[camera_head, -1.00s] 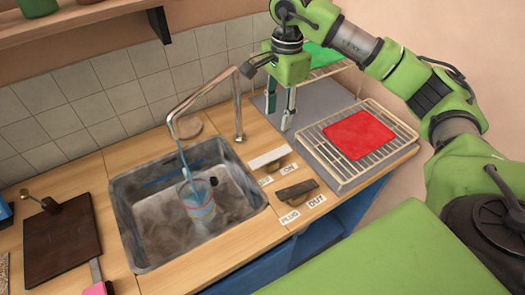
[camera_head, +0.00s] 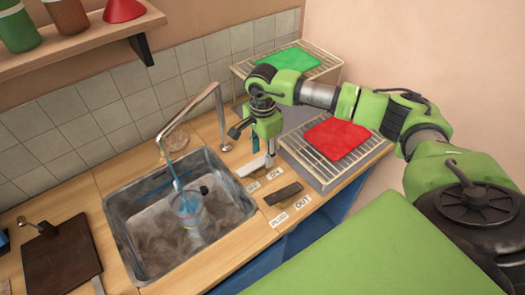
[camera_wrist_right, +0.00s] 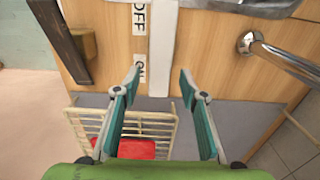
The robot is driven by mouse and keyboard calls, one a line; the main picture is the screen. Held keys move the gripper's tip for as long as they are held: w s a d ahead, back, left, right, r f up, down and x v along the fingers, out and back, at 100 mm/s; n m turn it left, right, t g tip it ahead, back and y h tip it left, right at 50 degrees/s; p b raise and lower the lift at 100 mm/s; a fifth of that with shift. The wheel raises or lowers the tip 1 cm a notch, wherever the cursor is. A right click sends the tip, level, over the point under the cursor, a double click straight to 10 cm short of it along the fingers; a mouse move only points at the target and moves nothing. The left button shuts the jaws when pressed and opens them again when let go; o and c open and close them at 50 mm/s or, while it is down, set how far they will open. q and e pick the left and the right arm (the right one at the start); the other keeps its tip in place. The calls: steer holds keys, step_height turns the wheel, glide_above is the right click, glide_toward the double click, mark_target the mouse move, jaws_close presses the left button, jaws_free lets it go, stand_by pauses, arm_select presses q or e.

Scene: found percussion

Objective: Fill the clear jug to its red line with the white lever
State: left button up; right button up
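The clear jug (camera_head: 187,207) stands in the sink under the tap, and a blue stream (camera_head: 173,172) runs from the spout into it. A reddish line shows on the jug; the exact water level is too small to tell. The white lever (camera_head: 250,167) lies on the counter right of the sink, beside OFF and ON labels. My right gripper (camera_head: 263,155) is open at the lever's far end. In the right wrist view the fingertips (camera_wrist_right: 162,73) stand apart on either side of the white lever (camera_wrist_right: 162,45), with gaps. My left gripper is not in view.
A dark lever (camera_head: 284,194) with PLUG and OUT labels is in front of the white one. Wire racks with a red cloth (camera_head: 337,137) and a green cloth (camera_head: 288,59) stand to the right and behind. The metal tap (camera_head: 217,105) rises left of my gripper.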

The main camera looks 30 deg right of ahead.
steer(key=shift+f, duration=0.45)
jaws_close()
steer(key=c, duration=1.1)
jaws_free()
steer(key=shift+a+h+b, duration=0.45)
steer(key=shift+h+b, duration=0.45)
steer(key=shift+b, duration=0.1)
steer(key=shift+a+h+b, duration=0.1)
steer(key=shift+h+b, duration=0.25)
steer(key=shift+h, duration=0.15)
steer(key=shift+a+r+h, duration=0.1)
steer(key=shift+r+h, duration=0.15)
steer(key=shift+h, duration=0.15)
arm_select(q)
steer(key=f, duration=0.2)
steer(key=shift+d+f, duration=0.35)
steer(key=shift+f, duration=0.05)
arm_select(e)
steer(key=o, duration=1.1)
steer(key=shift+r, duration=0.1)
